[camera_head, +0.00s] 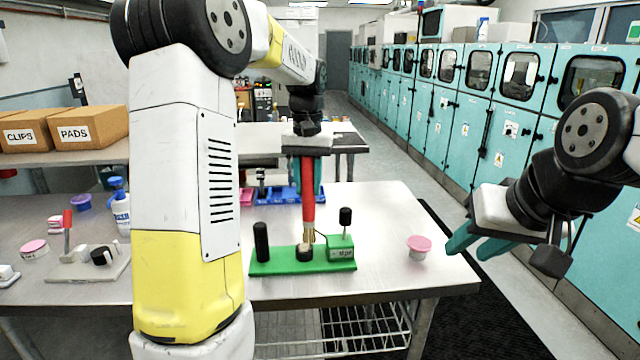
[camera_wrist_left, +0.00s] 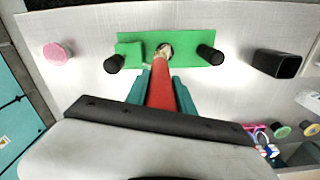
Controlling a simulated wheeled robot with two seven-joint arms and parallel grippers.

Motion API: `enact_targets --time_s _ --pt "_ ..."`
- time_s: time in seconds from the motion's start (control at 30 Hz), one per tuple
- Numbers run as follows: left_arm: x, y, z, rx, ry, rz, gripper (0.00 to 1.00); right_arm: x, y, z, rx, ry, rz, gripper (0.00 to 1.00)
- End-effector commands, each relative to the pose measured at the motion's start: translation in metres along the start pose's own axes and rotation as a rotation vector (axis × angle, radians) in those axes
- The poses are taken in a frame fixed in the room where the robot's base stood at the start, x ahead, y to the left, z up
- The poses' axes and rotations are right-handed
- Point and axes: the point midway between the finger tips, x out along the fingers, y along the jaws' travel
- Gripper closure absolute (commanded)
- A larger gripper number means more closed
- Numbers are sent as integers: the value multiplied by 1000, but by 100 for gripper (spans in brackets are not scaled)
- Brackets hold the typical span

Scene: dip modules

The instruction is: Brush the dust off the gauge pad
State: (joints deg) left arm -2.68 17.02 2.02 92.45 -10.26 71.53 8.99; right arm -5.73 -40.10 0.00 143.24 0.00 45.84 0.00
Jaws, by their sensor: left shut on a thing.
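My left gripper (camera_head: 307,160) is shut on the red handle of a brush (camera_head: 308,190), which points down. In the left wrist view the gripper (camera_wrist_left: 161,88) has its teal fingers on both sides of the red handle (camera_wrist_left: 160,92). The tan bristles are at the small dark round gauge pad (camera_head: 304,252) on the green gauge base (camera_head: 285,267); they appear to touch it. The pad (camera_wrist_left: 164,49) is partly covered by the bristles in the wrist view, and any dust is too small to tell. My right gripper (camera_head: 475,248) is open and empty, right of the table.
A black post (camera_head: 261,241) and a black-knobbed green block (camera_head: 341,246) flank the pad. A pink-lidded jar (camera_head: 419,248) stands to the right. A black open box (camera_wrist_left: 276,64) shows in the wrist view. Blue bins (camera_head: 283,194) lie behind. The table's right front is clear.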

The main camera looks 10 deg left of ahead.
Motion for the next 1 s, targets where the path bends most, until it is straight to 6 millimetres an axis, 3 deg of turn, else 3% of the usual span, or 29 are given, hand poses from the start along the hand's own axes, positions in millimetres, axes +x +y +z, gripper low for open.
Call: enact_targets --time_s 1.0 --pt "12 0 0 0 0 0 100 0 0 0 0 0 0 64"
